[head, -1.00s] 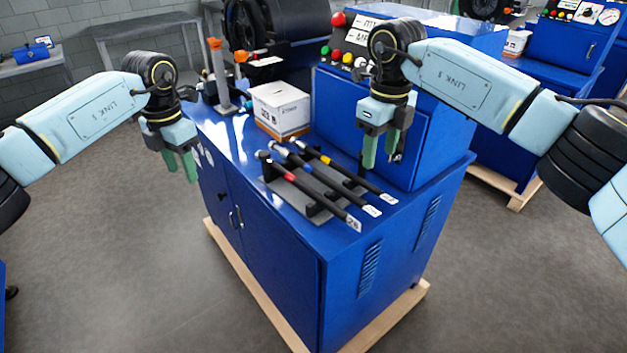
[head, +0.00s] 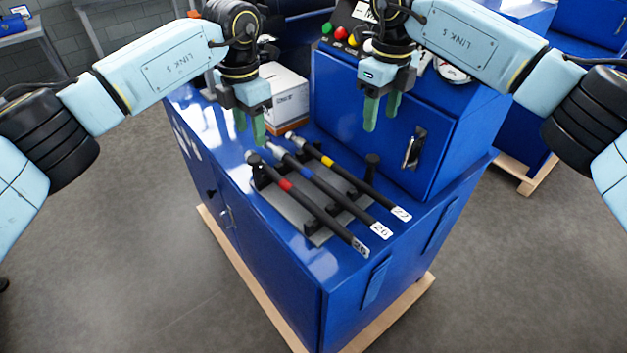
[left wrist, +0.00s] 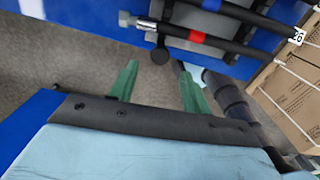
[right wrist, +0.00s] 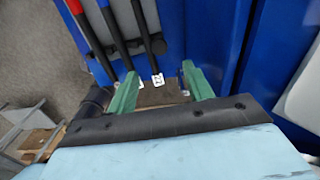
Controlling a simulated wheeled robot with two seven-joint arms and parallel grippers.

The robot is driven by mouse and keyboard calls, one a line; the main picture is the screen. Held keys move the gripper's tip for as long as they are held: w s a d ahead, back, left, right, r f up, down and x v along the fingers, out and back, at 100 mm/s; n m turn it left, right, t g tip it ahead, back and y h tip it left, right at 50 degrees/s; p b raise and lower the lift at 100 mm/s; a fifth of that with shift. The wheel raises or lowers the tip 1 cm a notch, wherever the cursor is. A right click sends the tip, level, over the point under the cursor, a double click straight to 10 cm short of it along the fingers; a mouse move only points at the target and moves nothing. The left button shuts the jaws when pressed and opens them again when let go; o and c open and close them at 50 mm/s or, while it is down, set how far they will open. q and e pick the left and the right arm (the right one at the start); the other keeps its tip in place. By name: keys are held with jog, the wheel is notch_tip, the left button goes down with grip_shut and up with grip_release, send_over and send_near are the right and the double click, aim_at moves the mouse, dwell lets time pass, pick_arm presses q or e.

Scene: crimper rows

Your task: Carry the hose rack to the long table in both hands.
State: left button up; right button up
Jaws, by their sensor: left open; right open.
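The hose rack is a grey plate (head: 318,238) with black posts, lying on top of a blue cabinet (head: 350,265). It carries three black hoses with red, blue and yellow bands and white tags at their near ends. My left gripper (head: 250,127) is open and empty above the rack's far-left end. My right gripper (head: 381,114) is open and empty above and behind the rack's right side. Neither touches the rack. The rack also shows at the top of the left wrist view (left wrist: 190,18) and the right wrist view (right wrist: 125,20). I cannot tell which table is the long table.
A white carton (head: 288,98) stands behind the rack, close to my left gripper. A tall blue control housing (head: 375,125) with a door handle and coloured buttons rises behind the right side. A grey table (head: 25,38) stands at the far left.

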aim_at(257, 166)
pick_arm(q)
jog(key=shift+s, duration=0.25)
jog(key=shift+f, duration=0.1)
notch_tip(257, 166, down, 13)
jog(key=shift+w+f, duration=0.1)
jog(key=shift+w, duration=0.05)
pick_arm(e)
notch_tip(257, 166, down, 13)
jog(key=shift+s+f, duration=0.15)
pick_arm(q)
jog(key=shift+c, duration=0.5)
pick_arm(e)
jog(key=shift+c, duration=0.4)
pick_arm(q)
grip_shut()
pick_arm(e)
grip_shut()
pick_arm(q)
jog(key=shift+w+r, duration=0.1)
jog(key=shift+r, duration=0.1)
pick_arm(e)
jog(key=shift+r, duration=0.2)
